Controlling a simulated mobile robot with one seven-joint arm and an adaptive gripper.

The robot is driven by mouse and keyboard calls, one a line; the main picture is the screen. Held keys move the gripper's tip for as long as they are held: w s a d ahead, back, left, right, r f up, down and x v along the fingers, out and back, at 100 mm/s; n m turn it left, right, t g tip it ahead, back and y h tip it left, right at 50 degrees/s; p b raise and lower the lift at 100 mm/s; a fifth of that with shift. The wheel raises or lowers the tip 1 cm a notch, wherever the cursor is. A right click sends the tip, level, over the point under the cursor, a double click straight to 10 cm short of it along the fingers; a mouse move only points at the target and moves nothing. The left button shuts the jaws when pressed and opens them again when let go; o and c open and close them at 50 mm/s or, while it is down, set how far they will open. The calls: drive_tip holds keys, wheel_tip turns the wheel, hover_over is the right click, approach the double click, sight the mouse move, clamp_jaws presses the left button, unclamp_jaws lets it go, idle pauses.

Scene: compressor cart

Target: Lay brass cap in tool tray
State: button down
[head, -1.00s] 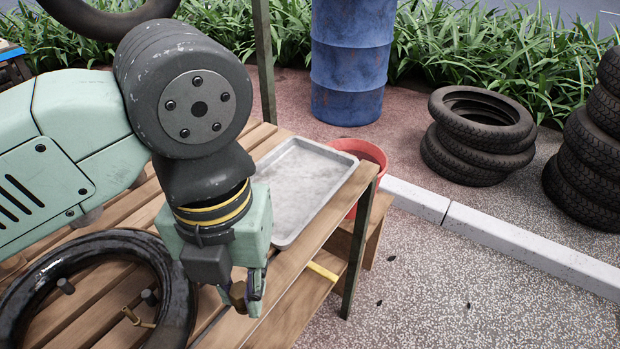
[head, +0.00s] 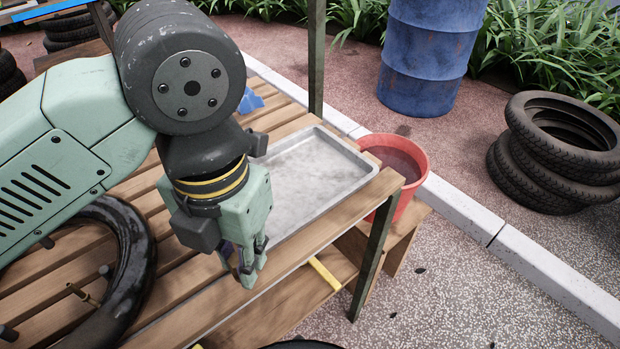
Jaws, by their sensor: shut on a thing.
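The tool tray (head: 318,172) is a shallow grey metal tray lying on the slatted wooden bench, and it looks empty where it shows. My gripper (head: 246,272) points down over the bench's front edge, just left of the tray's near end, and hides part of that end. It is shut on a small brownish piece, the brass cap (head: 235,268), which is mostly hidden by the fingers. I cannot tell how high the cap is above the bench.
A black tyre (head: 132,285) with a brass valve stem (head: 82,294) lies on the bench at left. A red bucket (head: 410,160) stands beyond the tray's right end. A blue drum (head: 430,55) and stacked tyres (head: 560,150) stand on the ground behind.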

drive_tip(key=p, duration=0.3)
hover_over(289, 203)
drive_tip(key=shift+s+f, duration=0.15)
drive_tip(key=shift+f, duration=0.7)
wheel_tip(289, 203, down, 3)
drive_tip(key=shift+r+p, duration=0.1)
drive_tip(key=shift+p, duration=0.4)
drive_tip(key=shift+f, duration=0.3)
drive_tip(key=shift+f+b, duration=0.2)
drive_tip(key=shift+b, duration=0.1)
drive_tip(key=c, duration=1.5)
unclamp_jaws()
drive_tip(key=shift+r, duration=0.1)
